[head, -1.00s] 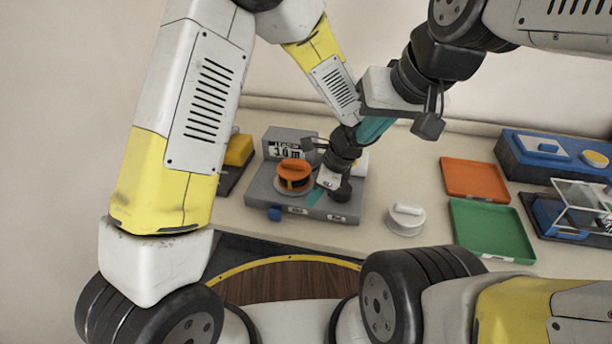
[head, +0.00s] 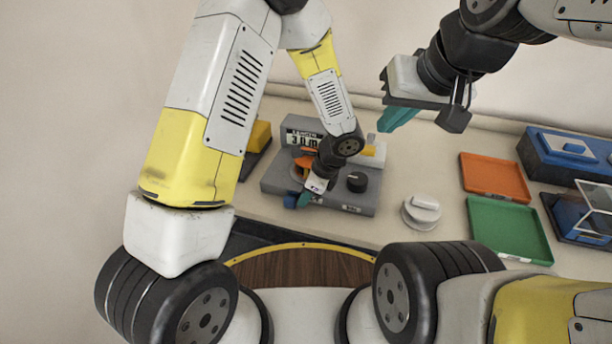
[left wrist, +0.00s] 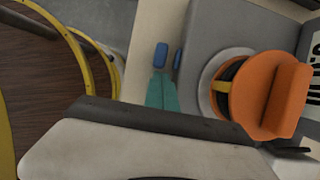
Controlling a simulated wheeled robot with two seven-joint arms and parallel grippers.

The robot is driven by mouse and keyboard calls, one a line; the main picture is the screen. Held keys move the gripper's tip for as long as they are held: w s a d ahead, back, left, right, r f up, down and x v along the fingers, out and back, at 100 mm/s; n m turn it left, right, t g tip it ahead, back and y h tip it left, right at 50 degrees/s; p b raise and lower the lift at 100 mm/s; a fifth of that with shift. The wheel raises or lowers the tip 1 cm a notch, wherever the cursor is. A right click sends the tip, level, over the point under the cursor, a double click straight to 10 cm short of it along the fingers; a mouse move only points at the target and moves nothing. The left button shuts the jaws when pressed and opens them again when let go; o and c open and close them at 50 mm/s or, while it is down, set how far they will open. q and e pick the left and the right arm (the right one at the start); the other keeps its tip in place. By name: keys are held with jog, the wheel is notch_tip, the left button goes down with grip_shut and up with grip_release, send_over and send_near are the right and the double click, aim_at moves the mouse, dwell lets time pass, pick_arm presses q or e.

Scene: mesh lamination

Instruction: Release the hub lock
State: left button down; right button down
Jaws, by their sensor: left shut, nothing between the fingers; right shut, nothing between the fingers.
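The grey machine (head: 345,205) has a display, an orange hub knob (head: 306,162) and a black knob (head: 357,182). A small blue tab (head: 290,201) sits at its front left edge. In the left wrist view the blue tab (left wrist: 160,57) lies just past my teal fingertips, with a second blue bit beside it; I cannot tell whether they touch. My left gripper (head: 304,200) is shut and empty, low at the machine's front, and also shows in the left wrist view (left wrist: 161,88). The orange knob (left wrist: 268,95) is right of it there. My right gripper (head: 392,122) is shut and empty, raised above the machine's back right.
A white round handled piece (head: 421,212) stands right of the machine. Orange (head: 495,175) and green (head: 508,230) trays and a blue device (head: 570,150) lie further right. A yellow block (head: 260,134) is at left.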

aim_at(286, 196)
pick_arm(q)
jog(key=shift+w+a, duration=0.25)
jog(key=shift+a, duration=0.6)
jog(key=shift+w+a, duration=0.3)
jog(key=shift+a, duration=0.5)
jog(key=shift+w+a, duration=0.25)
jog(key=shift+a, duration=0.6)
pick_arm(e)
jog(key=shift+d, duration=0.1)
